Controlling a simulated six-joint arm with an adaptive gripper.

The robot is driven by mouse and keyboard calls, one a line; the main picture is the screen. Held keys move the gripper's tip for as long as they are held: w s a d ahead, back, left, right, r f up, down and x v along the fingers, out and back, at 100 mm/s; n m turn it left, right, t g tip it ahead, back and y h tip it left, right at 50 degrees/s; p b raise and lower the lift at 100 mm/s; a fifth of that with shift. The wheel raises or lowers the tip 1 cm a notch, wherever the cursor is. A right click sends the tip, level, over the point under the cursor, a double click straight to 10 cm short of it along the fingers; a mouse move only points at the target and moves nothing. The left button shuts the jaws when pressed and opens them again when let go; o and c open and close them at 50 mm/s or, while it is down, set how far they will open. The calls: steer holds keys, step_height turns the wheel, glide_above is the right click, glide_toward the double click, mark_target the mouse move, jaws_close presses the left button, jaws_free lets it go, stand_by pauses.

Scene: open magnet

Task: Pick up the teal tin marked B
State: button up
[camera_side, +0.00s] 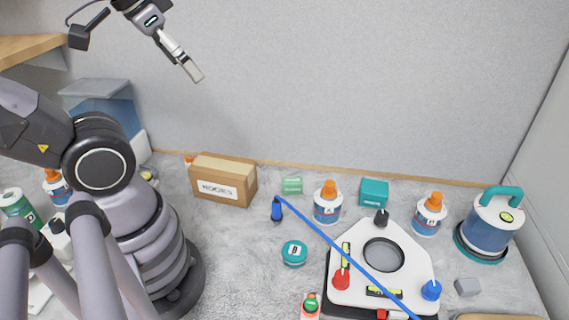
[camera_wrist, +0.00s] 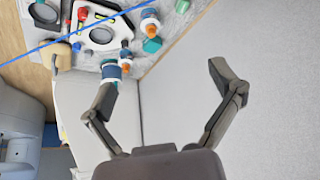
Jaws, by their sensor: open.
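A round teal tin (camera_side: 294,252) stands on the grey floor left of the white plate in the side view. A dark mark shows on its lid, but I cannot read the letter. My gripper (camera_side: 193,70) is high at the upper left in the side view, far above and apart from the tin. In the wrist view my gripper (camera_wrist: 165,78) has its two fingers spread wide with nothing between them. I cannot make out the round tin for certain in the wrist view.
A blue rod (camera_side: 335,247) slants across the white plate (camera_side: 345,297), its upper end near the tin. A white glue bottle (camera_side: 327,207), a teal box (camera_side: 374,192), a cardboard box (camera_side: 222,180) and a handled canister (camera_side: 488,225) stand around. Floor left of the tin is clear.

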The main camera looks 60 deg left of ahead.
steer(key=shift+f, duration=0.1)
steer(key=n+g+h, duration=0.3)
steer(key=n+h, duration=1)
steer(key=n, duration=0.5)
glide_above(293, 249)
steer(key=s+a, duration=0.1)
steer(key=a, duration=0.3)
step_height(293, 249, down, 27)
step_height(293, 249, down, 10)
steer(key=n, duration=0.1)
steer(key=n+t, duration=0.1)
steer(key=n, duration=0.1)
steer(key=shift+s+r, duration=0.1)
steer(key=shift+r, duration=0.15)
steer(key=shift+f, duration=0.6)
steer(key=shift+d+f, duration=0.15)
steer(key=shift+f, duration=0.2)
steer(key=x, duration=0.4)
steer(key=shift+w+d, duration=0.2)
steer(key=shift+d, duration=0.05)
